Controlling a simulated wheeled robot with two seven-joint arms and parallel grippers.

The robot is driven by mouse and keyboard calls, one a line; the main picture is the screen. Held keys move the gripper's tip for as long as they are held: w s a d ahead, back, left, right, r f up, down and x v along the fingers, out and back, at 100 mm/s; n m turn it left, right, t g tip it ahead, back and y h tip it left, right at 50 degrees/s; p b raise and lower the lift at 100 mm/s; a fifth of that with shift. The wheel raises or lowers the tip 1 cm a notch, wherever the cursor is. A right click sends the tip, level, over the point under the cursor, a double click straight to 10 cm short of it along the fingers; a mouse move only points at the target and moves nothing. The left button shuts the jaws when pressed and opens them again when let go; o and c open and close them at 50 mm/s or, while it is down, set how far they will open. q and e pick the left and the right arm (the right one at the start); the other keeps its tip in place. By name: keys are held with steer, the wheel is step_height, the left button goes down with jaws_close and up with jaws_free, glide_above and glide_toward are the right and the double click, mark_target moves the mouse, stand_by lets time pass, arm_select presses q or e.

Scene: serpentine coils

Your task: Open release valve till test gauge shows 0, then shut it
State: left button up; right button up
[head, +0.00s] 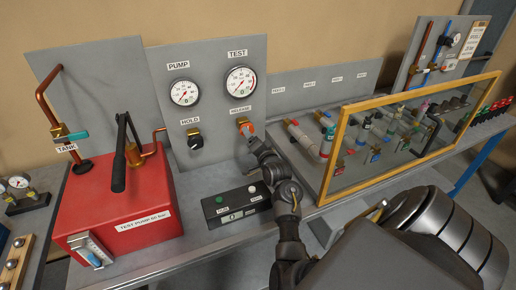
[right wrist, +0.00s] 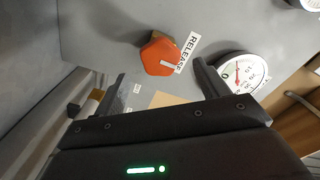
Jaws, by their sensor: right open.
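The release valve is an orange knob (head: 246,128) under the TEST gauge (head: 240,82) on the grey panel. In the right wrist view the knob (right wrist: 158,58) has a white mark and sits beside its RELEASE label (right wrist: 187,52). My right gripper (right wrist: 160,72) is open, its two fingers apart on either side of the knob's direction; I cannot tell whether they touch it. In the head view my right gripper (head: 252,143) is just below the knob. The test gauge (right wrist: 243,73) is partly hidden by a finger in the wrist view; its needle's reading is too small to tell. My left gripper is not in view.
The HOLD knob (head: 194,140) and PUMP gauge (head: 184,92) are left of the release valve. The red test pump (head: 125,200) stands at the left. A button box (head: 236,203) lies below the panel. A wood-framed clear screen (head: 330,170) stands to the right.

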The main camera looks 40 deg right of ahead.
steer(key=b+v, duration=0.1)
steer(key=v, duration=0.4)
stand_by(0.5)
